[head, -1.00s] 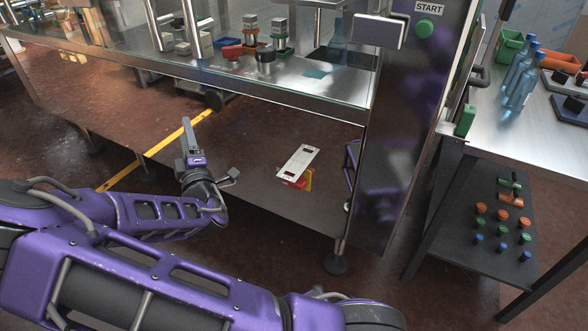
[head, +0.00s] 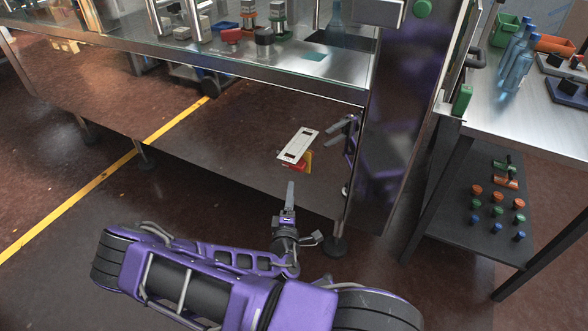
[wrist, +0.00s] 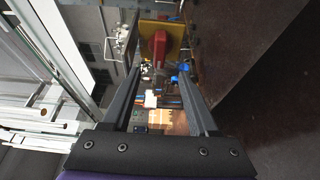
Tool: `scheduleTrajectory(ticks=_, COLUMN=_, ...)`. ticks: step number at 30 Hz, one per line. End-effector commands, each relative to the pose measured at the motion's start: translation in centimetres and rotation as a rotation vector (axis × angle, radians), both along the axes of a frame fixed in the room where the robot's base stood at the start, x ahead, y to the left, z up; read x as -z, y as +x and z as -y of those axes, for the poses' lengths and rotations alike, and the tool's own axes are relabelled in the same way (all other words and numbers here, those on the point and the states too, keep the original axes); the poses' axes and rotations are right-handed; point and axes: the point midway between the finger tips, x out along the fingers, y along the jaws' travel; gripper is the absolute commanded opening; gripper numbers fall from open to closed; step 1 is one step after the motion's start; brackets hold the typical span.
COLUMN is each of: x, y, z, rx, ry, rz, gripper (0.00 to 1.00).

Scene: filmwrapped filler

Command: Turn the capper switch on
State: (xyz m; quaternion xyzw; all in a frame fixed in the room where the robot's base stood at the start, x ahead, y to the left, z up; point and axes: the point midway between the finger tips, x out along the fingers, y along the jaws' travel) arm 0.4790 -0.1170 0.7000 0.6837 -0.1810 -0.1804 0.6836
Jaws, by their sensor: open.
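The likely capper switch is a red knob on a yellow plate (wrist: 158,48). In the wrist view it lies beyond the fingertips, near the top of the gap between the fingers. In the head view, a small red and yellow part (head: 303,163) shows under a white plate (head: 298,145) at the machine's lower front. My gripper (head: 290,192) is below and slightly left of it, pointing up towards it. In the wrist view, my gripper (wrist: 158,78) is open with nothing between its fingers. The knob's exact turn is hard to read.
The machine's steel deck (head: 300,78) overhangs above, carrying a red button (head: 231,36). A support foot (head: 334,245) stands right of my gripper. A side table (head: 540,135) with bottles stands at right. Shiny panels give purple reflections. The floor at left is open.

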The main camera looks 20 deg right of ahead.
Motion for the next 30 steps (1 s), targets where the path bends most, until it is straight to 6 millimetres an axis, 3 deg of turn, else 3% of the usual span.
scheduleTrajectory(ticks=9, x=0.1, y=6.1, z=3.6, rx=0.001, ry=0.0, rz=0.001, gripper=0.6)
scheduleTrajectory(ticks=15, x=0.1, y=8.9, z=5.1, rx=0.001, ry=0.0, rz=0.001, gripper=0.6)
scheduleTrajectory(ticks=21, x=0.0, y=10.1, z=5.7, rx=0.0, ry=0.0, rz=0.0, gripper=0.6)
scheduleTrajectory(ticks=29, x=0.0, y=10.2, z=5.8, rx=0.0, ry=-0.001, rz=0.0, gripper=0.6)
scheduleTrajectory(ticks=30, x=0.0, y=10.2, z=5.8, rx=0.0, ry=0.0, rz=-0.001, gripper=0.56)
